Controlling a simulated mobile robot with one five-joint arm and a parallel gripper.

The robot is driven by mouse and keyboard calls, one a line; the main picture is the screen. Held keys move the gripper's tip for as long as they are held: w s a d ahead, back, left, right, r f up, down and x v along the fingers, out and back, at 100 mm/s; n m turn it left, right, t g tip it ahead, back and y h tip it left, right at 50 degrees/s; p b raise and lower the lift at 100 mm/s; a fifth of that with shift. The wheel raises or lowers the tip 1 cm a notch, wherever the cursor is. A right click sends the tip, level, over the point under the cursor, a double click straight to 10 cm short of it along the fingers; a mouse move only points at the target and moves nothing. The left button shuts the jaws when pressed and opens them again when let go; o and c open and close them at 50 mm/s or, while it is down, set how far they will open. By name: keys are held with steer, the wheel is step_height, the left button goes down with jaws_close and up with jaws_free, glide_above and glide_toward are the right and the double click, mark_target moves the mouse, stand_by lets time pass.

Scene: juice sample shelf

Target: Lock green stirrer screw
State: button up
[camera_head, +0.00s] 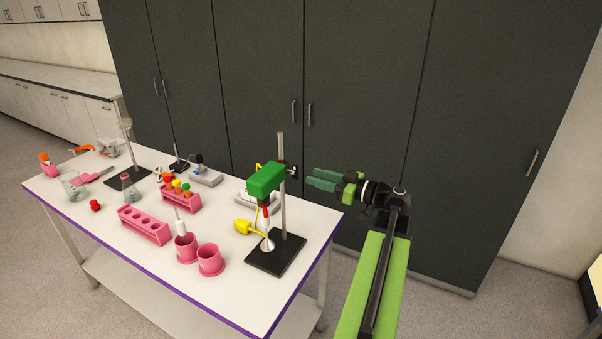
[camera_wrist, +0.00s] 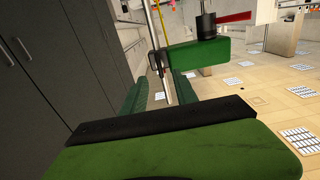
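The green stirrer (camera_head: 267,180) is fixed high on an upright rod (camera_head: 281,215) over a black base (camera_head: 277,255). It also shows in the wrist view (camera_wrist: 198,53) at the top. A dark clamp with what looks like its screw (camera_head: 290,170) sits behind the stirrer at the rod; it shows as a dark and grey piece in the wrist view (camera_wrist: 156,60). My gripper (camera_head: 313,178) is right of the stirrer, its green fingers apart and pointing towards it. In the wrist view the gap between the fingers (camera_wrist: 160,92) is empty, with the screw piece beyond. I see no contact.
A white table (camera_head: 150,265) holds pink beakers (camera_head: 211,260), a pink tube rack (camera_head: 144,224), a yellow piece (camera_head: 245,227) and other stands. Dark cabinets (camera_head: 350,90) stand close behind the table and my arm. Open floor lies right of the table.

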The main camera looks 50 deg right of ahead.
mark_target(293, 171)
steer(key=x, duration=0.6)
steer(key=shift+w, duration=0.2)
jaws_close()
